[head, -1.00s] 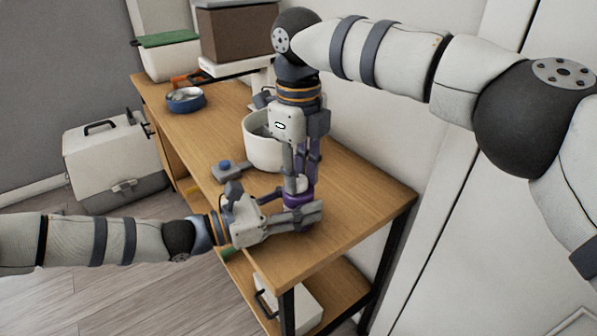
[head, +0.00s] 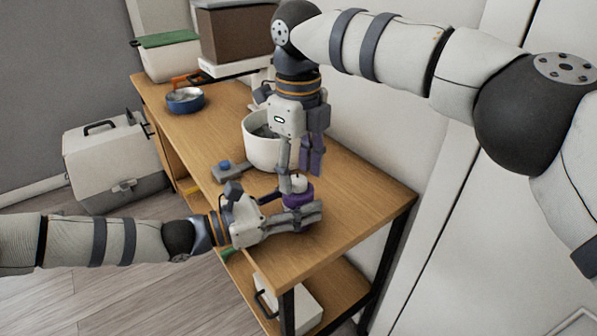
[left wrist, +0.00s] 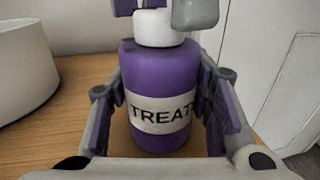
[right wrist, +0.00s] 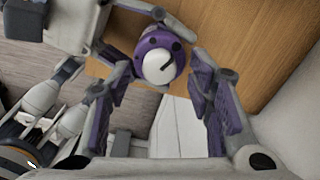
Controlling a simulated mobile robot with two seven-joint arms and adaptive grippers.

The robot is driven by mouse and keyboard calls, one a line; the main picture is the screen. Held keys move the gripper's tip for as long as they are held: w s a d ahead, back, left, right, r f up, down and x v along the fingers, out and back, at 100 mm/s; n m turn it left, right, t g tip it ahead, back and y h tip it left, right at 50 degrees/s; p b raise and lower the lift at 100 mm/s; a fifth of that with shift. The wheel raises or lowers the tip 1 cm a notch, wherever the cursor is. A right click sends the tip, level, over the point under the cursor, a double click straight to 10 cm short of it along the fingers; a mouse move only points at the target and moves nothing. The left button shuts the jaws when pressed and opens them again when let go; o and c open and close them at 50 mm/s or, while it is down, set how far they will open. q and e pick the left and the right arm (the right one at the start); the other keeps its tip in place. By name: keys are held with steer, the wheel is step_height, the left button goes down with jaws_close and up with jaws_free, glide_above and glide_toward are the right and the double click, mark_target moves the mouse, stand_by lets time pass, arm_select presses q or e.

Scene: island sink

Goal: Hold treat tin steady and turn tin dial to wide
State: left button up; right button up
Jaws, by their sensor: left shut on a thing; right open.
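The treat tin (head: 297,200) is a purple cylinder with a white dial (head: 299,183) on top, upright near the table's front end. Its white TREAT label (left wrist: 160,113) faces the left wrist camera. My left gripper (head: 305,216) is shut on the tin's body, one finger on each side. My right gripper (head: 300,166) points down above the tin, open and empty, its fingers parted around the dial's line. In the right wrist view the dial (right wrist: 158,69) shows a dark pointer line towards the upper right. Any scale words are too small to read.
A white pot (head: 262,150) stands just behind the tin. A small grey piece with a blue knob (head: 224,166) lies to its left. A blue bowl (head: 185,100) sits farther back. The wooden table (head: 355,190) is clear to the right of the tin.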

mark_target(299, 179)
step_height(299, 179, up, 7)
steer(key=shift+f, duration=0.2)
arm_select(q)
steer(key=o, duration=1.3)
